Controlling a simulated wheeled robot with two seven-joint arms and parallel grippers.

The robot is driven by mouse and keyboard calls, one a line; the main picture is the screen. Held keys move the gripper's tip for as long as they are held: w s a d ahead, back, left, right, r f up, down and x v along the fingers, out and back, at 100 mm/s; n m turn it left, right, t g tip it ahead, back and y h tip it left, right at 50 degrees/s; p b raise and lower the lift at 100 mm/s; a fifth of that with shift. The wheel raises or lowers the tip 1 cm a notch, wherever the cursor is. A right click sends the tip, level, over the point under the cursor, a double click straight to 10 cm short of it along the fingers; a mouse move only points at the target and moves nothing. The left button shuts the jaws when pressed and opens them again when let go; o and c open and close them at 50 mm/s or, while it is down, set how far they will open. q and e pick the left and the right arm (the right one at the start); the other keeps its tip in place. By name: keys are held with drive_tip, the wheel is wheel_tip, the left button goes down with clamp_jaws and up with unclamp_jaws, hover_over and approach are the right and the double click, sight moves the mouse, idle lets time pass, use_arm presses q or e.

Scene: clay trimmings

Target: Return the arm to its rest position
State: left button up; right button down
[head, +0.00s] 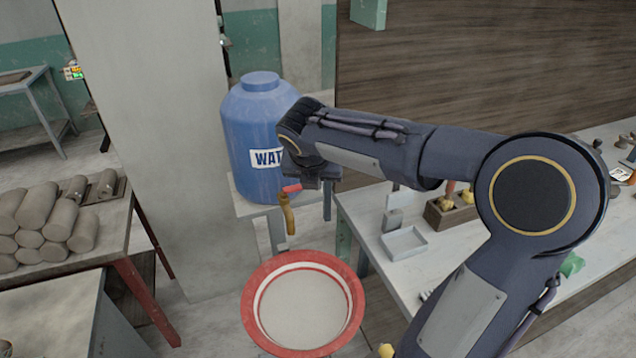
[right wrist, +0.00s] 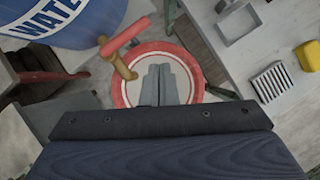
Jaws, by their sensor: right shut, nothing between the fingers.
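My right arm reaches in from the right in the head view and ends in front of the blue water container (head: 258,135). My right gripper (head: 327,205) is beside the tap, pointing down. In the right wrist view its two fingers (right wrist: 159,85) are together with nothing between them. The brass tap (head: 287,212) with a red handle (head: 292,188) shows close by; it also appears in the right wrist view (right wrist: 118,62). Below it is a red-rimmed basin (head: 256,325) with a pale inside. My left gripper is not in view.
A worktable (head: 365,212) on the right bears a small grey tray (head: 404,243) and a wooden box (head: 447,215). A yellow block (right wrist: 308,56) and a ribbed grey piece (right wrist: 272,82) show in the right wrist view. Clay rolls (head: 40,225) are stacked on a left table.

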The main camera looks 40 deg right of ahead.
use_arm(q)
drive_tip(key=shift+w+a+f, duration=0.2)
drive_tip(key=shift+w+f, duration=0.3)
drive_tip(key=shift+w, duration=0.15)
use_arm(e)
drive_tip(key=v, duration=0.6)
drive_tip(key=shift+d+r, duration=0.3)
drive_tip(key=shift+r, duration=0.15)
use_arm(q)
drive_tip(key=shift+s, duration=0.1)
use_arm(e)
drive_tip(key=s+a+f+m+y, duration=0.2)
drive_tip(key=s+a+f+m, duration=0.2)
drive_tip(key=m, duration=0.5)
drive_tip(key=s+a+f+m+t+y, duration=0.1)
drive_tip(key=s+a+f+m+y, duration=0.2)
drive_tip(key=s+a+f+m, duration=0.2)
drive_tip(key=s+a+f+m+y, duration=0.3)
drive_tip(key=s+m, duration=0.5)
drive_tip(key=m, duration=0.6)
drive_tip(key=a+f, duration=0.1)
drive_tip(key=a, duration=0.1)
drive_tip(key=shift+s+a+f, duration=0.2)
drive_tip(key=shift+s+a, duration=0.15)
drive_tip(key=shift+s, duration=0.05)
